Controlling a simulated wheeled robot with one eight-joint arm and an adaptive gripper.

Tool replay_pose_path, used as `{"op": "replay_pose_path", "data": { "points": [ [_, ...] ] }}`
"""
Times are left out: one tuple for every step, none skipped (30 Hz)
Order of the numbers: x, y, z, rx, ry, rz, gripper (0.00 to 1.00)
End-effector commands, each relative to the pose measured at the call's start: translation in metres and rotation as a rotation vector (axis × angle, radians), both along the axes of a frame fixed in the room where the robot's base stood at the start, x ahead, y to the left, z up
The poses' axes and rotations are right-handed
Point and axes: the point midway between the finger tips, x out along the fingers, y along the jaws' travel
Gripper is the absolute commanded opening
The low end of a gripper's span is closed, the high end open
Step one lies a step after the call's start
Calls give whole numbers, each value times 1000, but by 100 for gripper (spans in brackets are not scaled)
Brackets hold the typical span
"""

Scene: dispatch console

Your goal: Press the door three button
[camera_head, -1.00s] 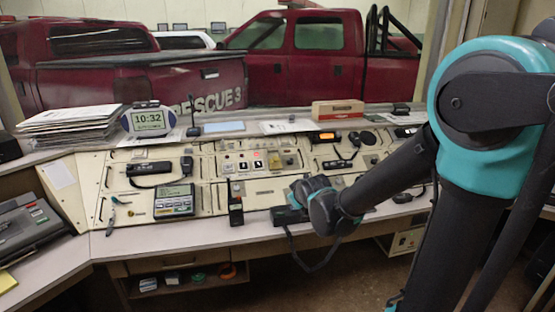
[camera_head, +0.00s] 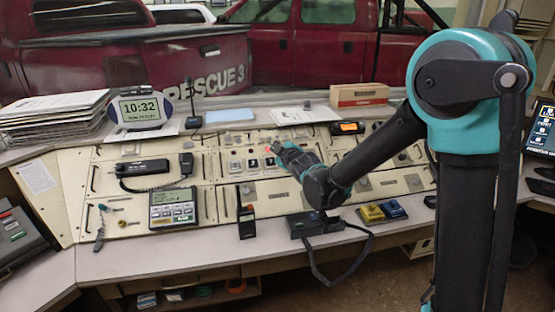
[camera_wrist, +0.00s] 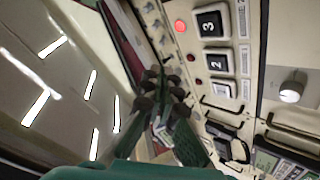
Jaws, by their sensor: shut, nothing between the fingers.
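The door three button, a black square marked 3 (camera_wrist: 210,22) on a white housing, shows at the top of the wrist view. A lit red lamp (camera_wrist: 180,25) sits beside it. A button marked 2 (camera_wrist: 216,64) lies below it in that view. In the head view the button row (camera_head: 253,164) is on the middle of the cream console, and my gripper (camera_head: 282,152) is just at its right end, partly covering that area. In the wrist view my gripper (camera_wrist: 163,88) has its fingers together and empty, left of and below the 3 button. Contact cannot be seen.
A radio box with a looped cable (camera_head: 316,223) sits near the front edge below my arm. A clock (camera_head: 141,107) stands behind.

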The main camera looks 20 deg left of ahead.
Motion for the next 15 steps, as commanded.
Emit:
{"op": "replay_pose_path", "data": {
  "points": [
    [0, 0, 0, 0, 0, 0, 0],
    [0, 0, 0, 0, 0, 0, 0],
    [0, 0, 0, -1, 0, -1, 0],
    [0, 0, 0, -1, 0, -1, 0],
    [0, -1, 0, 0, 1, -1, 0],
    [0, -1, 0, 0, 1, -1, 0],
    [0, 0, 0, 0, 1, -1, 0],
    [1, 0, -1, 0, 1, -2, 0],
    [1, 0, -2, 0, 1, -2, 0],
    [2, 0, -3, 0, 1, -2, 0],
    [3, 1, -4, 0, 1, -2, 0],
    [4, 2, -7, 0, 1, -2, 0],
    [5, 2, -9, 0, 1, -2, 0],
    [7, 3, -11, 0, 1, -2, 0],
    [9, 5, -15, 0, 1, -2, 0]
  ]
}}
